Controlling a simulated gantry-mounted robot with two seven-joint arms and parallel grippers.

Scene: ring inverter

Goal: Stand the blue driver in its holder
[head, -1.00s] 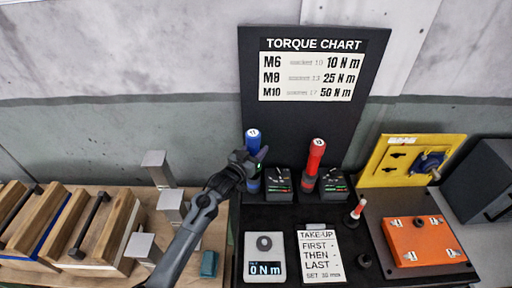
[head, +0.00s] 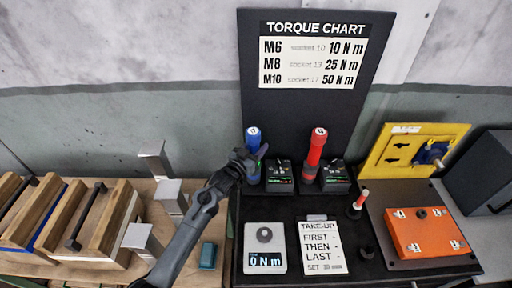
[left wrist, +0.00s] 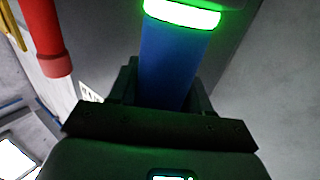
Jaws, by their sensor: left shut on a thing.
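The blue driver (head: 253,139) stands upright at the back of the black bench, beside a small black unit (head: 279,175) with a lit display. My left gripper (head: 250,163) is shut on the blue driver at its middle. In the left wrist view the driver's blue shaft (left wrist: 172,65) runs up from between the fingers to a glowing green band (left wrist: 183,13). My right gripper is not in view.
A red driver (head: 317,146) stands right of the blue one, beside its own black unit (head: 336,176). A torque meter (head: 265,249), a take-up card (head: 321,246) and a small red-tipped tool (head: 358,203) are in front. An orange box (head: 425,233) is at right.

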